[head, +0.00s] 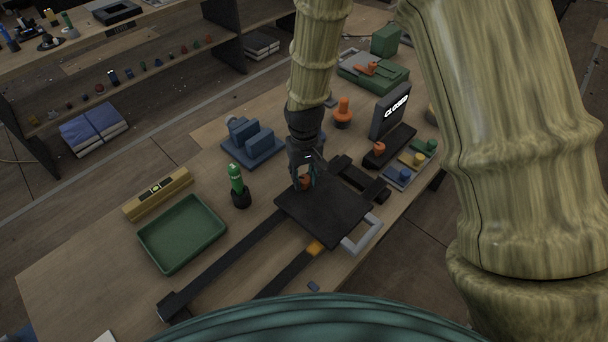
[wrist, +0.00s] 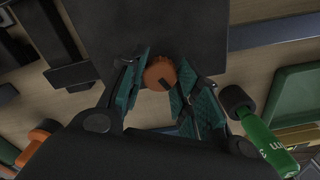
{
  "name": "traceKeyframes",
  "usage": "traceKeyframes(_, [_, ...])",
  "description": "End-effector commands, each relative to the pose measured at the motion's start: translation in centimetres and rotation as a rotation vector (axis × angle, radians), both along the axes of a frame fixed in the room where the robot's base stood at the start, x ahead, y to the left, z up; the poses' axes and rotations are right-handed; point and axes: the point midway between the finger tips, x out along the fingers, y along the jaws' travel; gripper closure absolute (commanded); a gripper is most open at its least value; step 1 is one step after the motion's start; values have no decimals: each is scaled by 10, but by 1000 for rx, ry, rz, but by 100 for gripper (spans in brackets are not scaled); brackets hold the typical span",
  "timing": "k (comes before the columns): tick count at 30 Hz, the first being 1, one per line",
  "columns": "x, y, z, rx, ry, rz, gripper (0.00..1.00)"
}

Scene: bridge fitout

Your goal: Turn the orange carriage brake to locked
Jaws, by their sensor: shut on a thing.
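The orange carriage brake (head: 304,182) is a small round knob at the far left edge of the black carriage plate (head: 325,208). In the wrist view the brake (wrist: 158,73) shows as an orange disc between the teal finger pads, beside the dark plate (wrist: 165,28). My gripper (head: 307,177) points down over it and is shut on it; its fingertips also show in the wrist view (wrist: 161,78). The fingers partly hide the knob in the head view. I cannot read any locked or unlocked mark.
The carriage sits across two dark rails (head: 225,262), with a grey handle (head: 364,234) at its right. A green bottle (head: 237,180), green tray (head: 183,233) and blue fixture (head: 252,141) stand left. A "CLOSED" display (head: 391,110) and coloured knobs (head: 404,173) stand right.

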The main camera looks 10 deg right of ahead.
Motion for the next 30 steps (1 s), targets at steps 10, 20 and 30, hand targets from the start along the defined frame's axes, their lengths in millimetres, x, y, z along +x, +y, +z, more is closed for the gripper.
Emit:
traceKeyframes(10, [1, 0, 1, 0, -2, -286, 92])
traceKeyframes(20, [1, 0, 1, 1, -2, -444, 92])
traceKeyframes(30, [1, 0, 0, 1, -2, -486, 92])
